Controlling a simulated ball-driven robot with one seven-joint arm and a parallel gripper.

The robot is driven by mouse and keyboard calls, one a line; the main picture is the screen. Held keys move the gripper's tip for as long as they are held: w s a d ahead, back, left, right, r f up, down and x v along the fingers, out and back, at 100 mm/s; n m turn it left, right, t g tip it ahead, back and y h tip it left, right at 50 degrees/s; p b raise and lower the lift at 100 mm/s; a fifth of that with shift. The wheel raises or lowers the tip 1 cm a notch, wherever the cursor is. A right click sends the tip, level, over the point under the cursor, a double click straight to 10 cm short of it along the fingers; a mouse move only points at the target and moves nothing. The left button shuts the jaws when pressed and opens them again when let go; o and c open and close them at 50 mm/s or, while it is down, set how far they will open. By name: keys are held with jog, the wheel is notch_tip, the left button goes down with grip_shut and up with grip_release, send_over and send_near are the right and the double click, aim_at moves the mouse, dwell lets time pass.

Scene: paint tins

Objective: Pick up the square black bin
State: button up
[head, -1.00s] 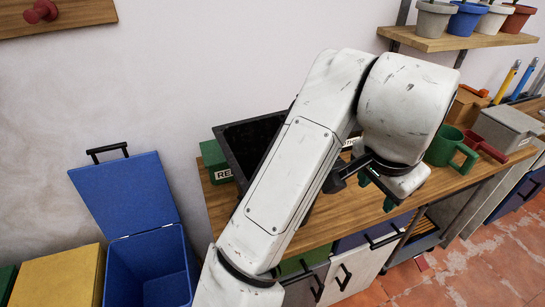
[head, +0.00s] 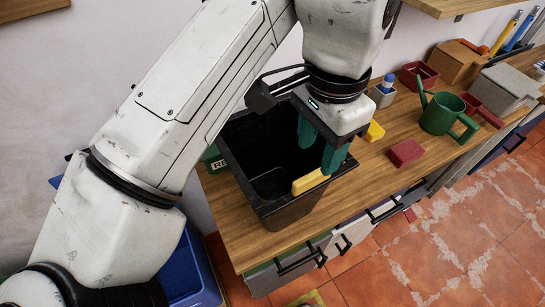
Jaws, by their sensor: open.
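The square black bin (head: 284,212) stands upright on the wooden worktop, open at the top, near the worktop's left end. My arm crosses in front of part of its far left side. My gripper (head: 322,158) is open, with green fingers pointing down over the bin's right part, near its right rim. I cannot tell whether the fingers touch the rim. A yellow block (head: 310,182) shows at the bin's front right rim; I cannot tell whether it is inside or resting on it.
On the wooden worktop (head: 385,170), a yellow piece (head: 374,131) and a red block (head: 405,153) lie right of the bin. A green watering can (head: 441,113) and a grey box (head: 500,88) stand further right. A blue bin (head: 188,272) is below left.

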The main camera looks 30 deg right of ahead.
aim_at(314, 174)
notch_tip(314, 174, down, 10)
jog(key=shift+f+p, duration=0.1)
jog(key=shift+p, duration=0.5)
grip_shut()
dwell(0.5)
